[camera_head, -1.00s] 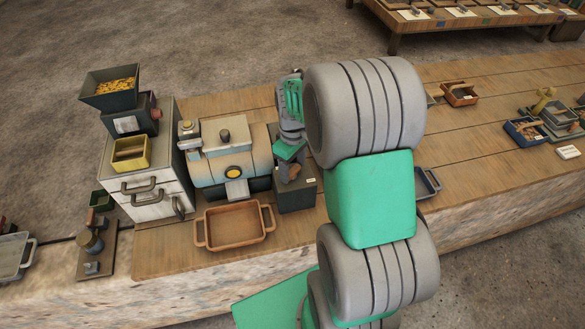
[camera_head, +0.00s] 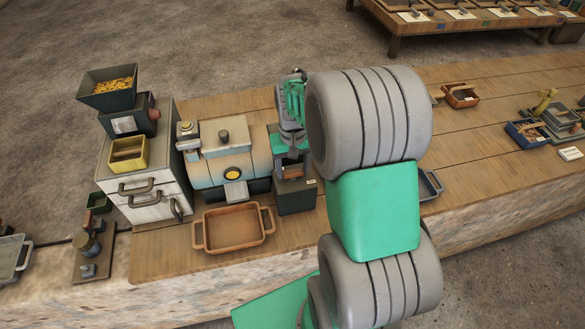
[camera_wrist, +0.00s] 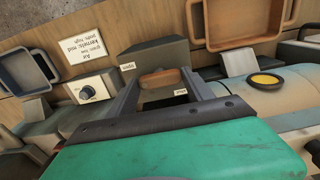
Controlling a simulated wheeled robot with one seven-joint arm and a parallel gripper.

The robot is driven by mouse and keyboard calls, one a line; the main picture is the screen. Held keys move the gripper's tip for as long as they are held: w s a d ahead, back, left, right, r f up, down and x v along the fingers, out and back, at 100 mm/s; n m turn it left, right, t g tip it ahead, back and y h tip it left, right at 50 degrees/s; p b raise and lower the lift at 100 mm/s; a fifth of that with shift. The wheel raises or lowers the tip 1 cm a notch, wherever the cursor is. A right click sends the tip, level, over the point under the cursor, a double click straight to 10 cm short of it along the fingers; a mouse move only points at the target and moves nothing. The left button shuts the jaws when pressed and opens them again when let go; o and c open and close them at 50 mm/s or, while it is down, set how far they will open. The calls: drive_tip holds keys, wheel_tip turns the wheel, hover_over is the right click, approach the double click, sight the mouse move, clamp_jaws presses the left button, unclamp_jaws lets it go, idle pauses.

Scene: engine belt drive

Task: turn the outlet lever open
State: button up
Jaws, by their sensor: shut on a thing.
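The outlet lever (camera_wrist: 160,78) is a brown, rounded handle on top of a dark grey box. In the wrist view it lies between the two fingers of my gripper (camera_wrist: 163,92), which is shut on it. A small "open" label (camera_wrist: 127,66) is on the left of the box top, and another small label (camera_wrist: 180,92) is to the lever's right. In the head view the dark box (camera_head: 296,197) stands right of the cream and blue machine (camera_head: 225,165). My gripper (camera_head: 291,170) is above the box and mostly hides the lever.
A brown tray (camera_head: 234,247) with handles is in front of the machine. A white cabinet (camera_head: 150,209) stands to its left, with a yellow bin (camera_head: 128,165) on top. A knob box (camera_wrist: 90,88) and an information card (camera_wrist: 85,57) are near the lever box.

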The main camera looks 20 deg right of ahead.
sight(293, 171)
drive_tip(key=shift+w+r, duration=0.1)
idle(0.3)
drive_tip(key=o, duration=1.1)
wheel_tip(293, 171, up, 8)
drive_tip(key=shift+f+b, duration=0.1)
drive_tip(key=shift+b, duration=0.45)
